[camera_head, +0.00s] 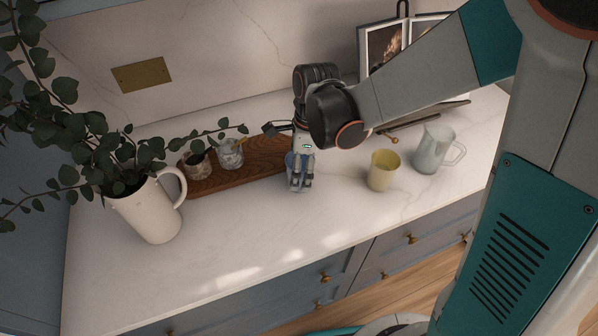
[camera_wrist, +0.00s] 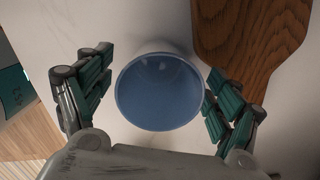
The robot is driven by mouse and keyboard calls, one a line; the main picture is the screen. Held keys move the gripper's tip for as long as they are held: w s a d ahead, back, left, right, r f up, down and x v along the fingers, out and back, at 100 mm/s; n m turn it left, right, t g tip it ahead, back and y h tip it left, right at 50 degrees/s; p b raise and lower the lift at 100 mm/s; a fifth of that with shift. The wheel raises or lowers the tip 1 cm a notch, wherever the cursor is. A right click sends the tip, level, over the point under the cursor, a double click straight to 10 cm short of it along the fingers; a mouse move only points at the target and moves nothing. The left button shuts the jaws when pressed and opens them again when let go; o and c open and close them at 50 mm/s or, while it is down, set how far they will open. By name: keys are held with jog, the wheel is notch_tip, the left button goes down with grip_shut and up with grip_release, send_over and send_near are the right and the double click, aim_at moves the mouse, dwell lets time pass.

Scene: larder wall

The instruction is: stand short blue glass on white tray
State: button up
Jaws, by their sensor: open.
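The short blue glass (camera_wrist: 158,92) stands upright on the pale counter, its round mouth facing the wrist camera. My gripper (camera_wrist: 158,80) is open, with one finger on each side of the glass; a gap shows on the left, while the right finger is close to the rim. In the head view my gripper (camera_head: 300,183) points down over the counter and hides most of the blue glass (camera_head: 290,160). I cannot make out a white tray in either view.
A wooden board (camera_head: 225,178) lies just left, bearing two small cups. A yellow cup (camera_head: 382,171) and a clear glass jug (camera_head: 433,150) stand to the right. A white pitcher with leaves (camera_head: 146,210) stands at the left. The front counter is clear.

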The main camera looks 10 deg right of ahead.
jog(key=shift+c, duration=0.6)
jog(key=c, duration=1.4)
jog(key=shift+r, duration=0.1)
